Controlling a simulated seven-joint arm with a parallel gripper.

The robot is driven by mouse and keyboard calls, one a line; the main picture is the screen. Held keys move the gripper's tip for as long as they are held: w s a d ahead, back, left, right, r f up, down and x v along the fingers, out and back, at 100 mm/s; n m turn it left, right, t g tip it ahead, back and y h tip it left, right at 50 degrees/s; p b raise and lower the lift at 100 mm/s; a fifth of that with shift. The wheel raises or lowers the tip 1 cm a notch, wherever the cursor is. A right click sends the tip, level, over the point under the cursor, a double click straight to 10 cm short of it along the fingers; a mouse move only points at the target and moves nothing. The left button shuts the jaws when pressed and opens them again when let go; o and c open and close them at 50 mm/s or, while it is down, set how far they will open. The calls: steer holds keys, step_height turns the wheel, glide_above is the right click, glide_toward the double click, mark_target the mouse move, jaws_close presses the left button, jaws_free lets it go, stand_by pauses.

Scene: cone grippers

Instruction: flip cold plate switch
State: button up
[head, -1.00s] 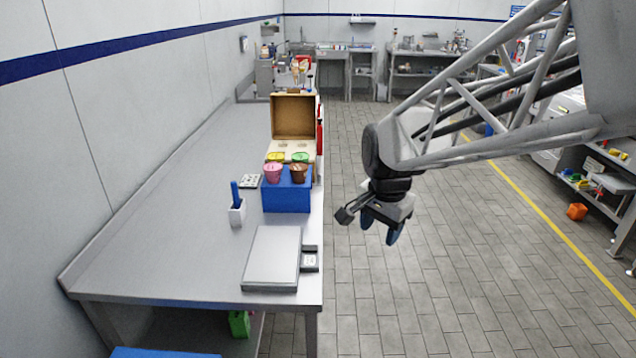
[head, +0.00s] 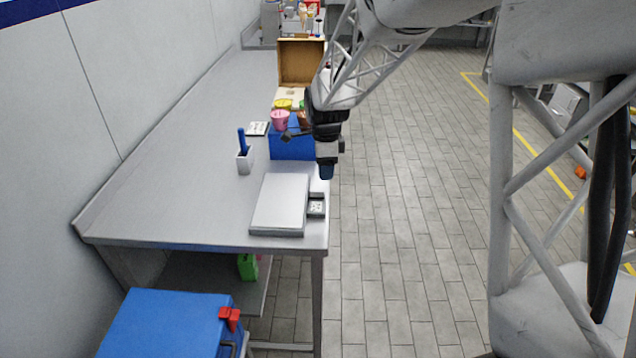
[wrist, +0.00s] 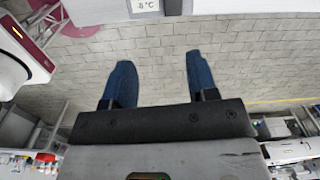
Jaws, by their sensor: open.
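The cold plate (head: 280,203) is a flat light-grey slab near the front right end of the bench. A small control box (head: 316,207) with a pale face is attached to its right side at the bench edge. The switch itself is too small to make out. In the wrist view a display reading 8 °C (wrist: 145,5) shows at the top edge, cut off by the frame. My gripper (head: 327,174) is above and behind the control box, close to the bench's right edge. In the wrist view my gripper (wrist: 158,58) has two blue fingers spread apart with nothing between them.
A blue box (head: 291,145) with a pink cup (head: 280,120) stands behind the plate, beside my gripper. A white holder (head: 244,161) with a blue item is to the left. An open wooden box (head: 301,62) is farther back. Floor (head: 400,230) right of the bench is clear.

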mark_target(317, 194)
steer(key=shift+m, duration=0.6)
steer(key=w+a+f, duration=0.2)
steer(key=shift+w+a+f, duration=0.1)
steer(key=shift+a+f, duration=0.05)
steer(key=shift+f, duration=0.15)
steer(key=shift+f, duration=3.9)
steer(key=c, duration=0.9)
